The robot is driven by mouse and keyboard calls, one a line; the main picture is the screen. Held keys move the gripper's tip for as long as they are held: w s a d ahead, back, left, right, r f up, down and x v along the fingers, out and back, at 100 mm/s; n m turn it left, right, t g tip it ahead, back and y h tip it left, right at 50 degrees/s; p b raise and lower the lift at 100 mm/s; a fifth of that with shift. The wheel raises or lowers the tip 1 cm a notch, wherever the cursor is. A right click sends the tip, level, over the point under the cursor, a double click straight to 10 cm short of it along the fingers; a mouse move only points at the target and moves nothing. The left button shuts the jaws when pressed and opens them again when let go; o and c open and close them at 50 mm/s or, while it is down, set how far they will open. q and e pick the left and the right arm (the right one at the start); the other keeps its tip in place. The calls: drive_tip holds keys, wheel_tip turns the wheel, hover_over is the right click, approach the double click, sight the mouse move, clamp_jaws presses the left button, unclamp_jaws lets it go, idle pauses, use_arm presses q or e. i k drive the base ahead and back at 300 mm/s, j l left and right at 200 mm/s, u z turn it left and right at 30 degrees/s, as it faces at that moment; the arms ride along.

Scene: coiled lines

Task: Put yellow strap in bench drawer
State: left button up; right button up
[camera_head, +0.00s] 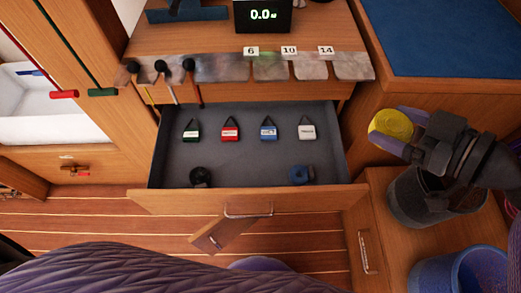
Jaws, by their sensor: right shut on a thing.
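The yellow strap (393,124), a rolled coil, is at the right of the head view, held up in the air. My right gripper (401,131) is shut on it, and its fingers hide part of the coil. The bench drawer (245,160) stands open in the middle, left of the strap and apart from it. My left gripper is not in view.
In the drawer, several coloured tags lie in a row, with a dark item (200,176) front left and a blue item (302,175) front right. The drawer's middle is clear. A grey bin (405,200) stands below my right gripper, with a blue bin (462,272) nearer.

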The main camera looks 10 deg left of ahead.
sight(259, 177)
drive_tip(key=k+j+z, duration=0.1)
drive_tip(key=j, duration=0.3)
drive_tip(key=k+j+z, duration=0.1)
drive_tip(key=j, duration=0.25)
drive_tip(key=k+j+z, duration=0.1)
drive_tip(key=j, duration=0.3)
drive_tip(key=k+j+z, duration=0.1)
drive_tip(key=j, duration=0.25)
drive_tip(key=k+j+z, duration=0.1)
drive_tip(key=i+j+z, duration=0.1)
drive_tip(key=j, duration=0.25)
drive_tip(key=i+j+z, duration=0.1)
drive_tip(key=i+j, duration=0.15)
drive_tip(key=j, duration=0.15)
drive_tip(key=i+j, duration=0.2)
drive_tip(key=j, duration=0.2)
drive_tip(key=i+j+z, duration=0.15)
drive_tip(key=j, duration=0.25)
